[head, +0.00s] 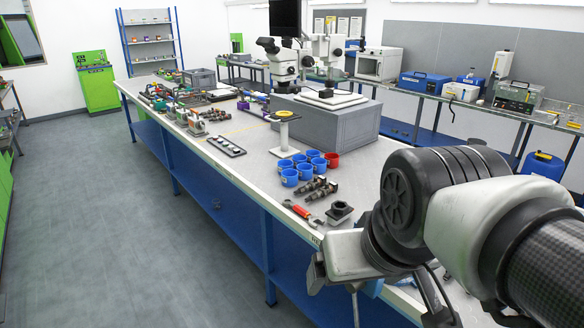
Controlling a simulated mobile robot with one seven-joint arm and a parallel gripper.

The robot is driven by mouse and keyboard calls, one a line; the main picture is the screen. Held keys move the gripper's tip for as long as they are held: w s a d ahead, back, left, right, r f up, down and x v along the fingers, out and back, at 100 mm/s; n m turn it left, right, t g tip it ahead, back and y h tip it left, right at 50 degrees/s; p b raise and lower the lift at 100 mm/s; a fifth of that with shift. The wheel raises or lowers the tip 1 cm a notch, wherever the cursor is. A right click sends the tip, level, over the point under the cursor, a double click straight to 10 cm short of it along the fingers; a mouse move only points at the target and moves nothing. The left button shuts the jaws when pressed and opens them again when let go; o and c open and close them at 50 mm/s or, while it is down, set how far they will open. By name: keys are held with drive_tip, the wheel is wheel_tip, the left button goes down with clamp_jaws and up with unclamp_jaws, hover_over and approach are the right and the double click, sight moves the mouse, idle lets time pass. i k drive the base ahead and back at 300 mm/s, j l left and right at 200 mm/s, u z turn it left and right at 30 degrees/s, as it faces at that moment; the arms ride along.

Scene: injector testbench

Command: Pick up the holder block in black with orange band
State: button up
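A small dark block (340,212) with a round opening on top stands near the front edge of the workbench, beside my arm. It may be the holder block, but I cannot make out an orange band on it at this size. My gripper (432,300) is partly in view at the bottom, below my wrist and in front of the bench edge. Its fingertips are cut off by the frame, so its opening and anything in it are hidden. It is apart from the dark block.
A microscope (285,62) stands behind. The floor at left is clear.

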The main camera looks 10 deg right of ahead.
sight(339, 210)
drive_tip(key=z, duration=0.35)
drive_tip(key=i+j, duration=0.85)
drive_tip(key=j, duration=0.2)
drive_tip(key=j+z, duration=0.1)
drive_tip(key=z, duration=0.35)
drive_tip(key=i+j+z, duration=0.1)
drive_tip(key=z, duration=0.4)
drive_tip(key=j+z, duration=0.15)
drive_tip(key=z, duration=0.3)
drive_tip(key=i+z, duration=0.15)
drive_tip(key=i, duration=0.2)
drive_tip(key=j, duration=1.05)
drive_tip(key=i, duration=0.05)
